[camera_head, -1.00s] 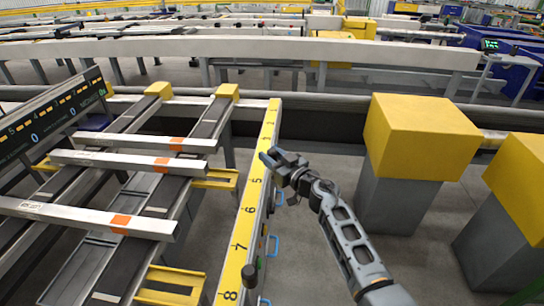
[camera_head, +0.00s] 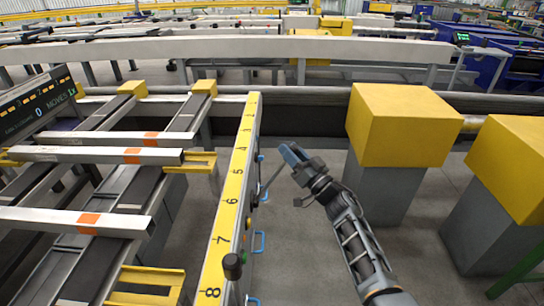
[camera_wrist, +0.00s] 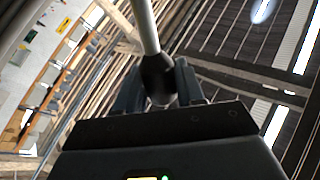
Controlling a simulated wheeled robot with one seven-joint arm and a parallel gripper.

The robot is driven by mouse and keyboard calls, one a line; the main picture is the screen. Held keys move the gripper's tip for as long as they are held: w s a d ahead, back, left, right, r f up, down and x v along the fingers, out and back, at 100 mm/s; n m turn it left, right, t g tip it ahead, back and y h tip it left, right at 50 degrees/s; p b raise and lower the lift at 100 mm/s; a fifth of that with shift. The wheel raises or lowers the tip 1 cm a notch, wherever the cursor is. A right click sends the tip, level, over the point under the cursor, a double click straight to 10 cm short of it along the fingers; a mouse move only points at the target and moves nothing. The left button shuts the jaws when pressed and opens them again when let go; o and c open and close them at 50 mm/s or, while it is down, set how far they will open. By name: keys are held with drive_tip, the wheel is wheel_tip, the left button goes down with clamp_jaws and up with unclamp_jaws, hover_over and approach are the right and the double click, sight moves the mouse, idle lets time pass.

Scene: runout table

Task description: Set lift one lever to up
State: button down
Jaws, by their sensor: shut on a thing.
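My gripper (camera_head: 288,155) is beside the right side of the yellow numbered rail, near the 5. In the wrist view my gripper (camera_wrist: 160,88) is shut on the black knob of a lever (camera_wrist: 157,75). The lever's pale rod (camera_wrist: 145,25) runs away from the knob towards the top of the wrist view. In the head view the thin lever rod (camera_head: 273,178) slants from the rail's side up and right to my gripper. I cannot read a label naming this lever.
The yellow numbered rail (camera_head: 222,225) carries another black knob (camera_head: 232,266) near the 8. Blue handles (camera_head: 259,242) stick out from its side. A yellow-topped block (camera_head: 400,125) stands right of my arm. Metal beams (camera_head: 75,221) lie across the conveyor at left.

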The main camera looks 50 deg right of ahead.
drive_tip(key=s+d+f+m+t+h+b, duration=0.1)
drive_tip(key=s+d+f+m+h+b, duration=0.5)
drive_tip(key=s+f+m+h+b, duration=0.2)
drive_tip(key=shift+f+m+b, duration=1.1)
drive_tip(key=shift+f+b, duration=0.1)
drive_tip(key=shift+b, duration=1)
drive_tip(key=c, duration=0.8)
unclamp_jaws()
drive_tip(key=shift+w+r, duration=0.1)
drive_tip(key=shift+r, duration=0.05)
drive_tip(key=v, duration=0.8)
drive_tip(key=shift+b, duration=0.35)
drive_tip(key=shift+d, duration=0.1)
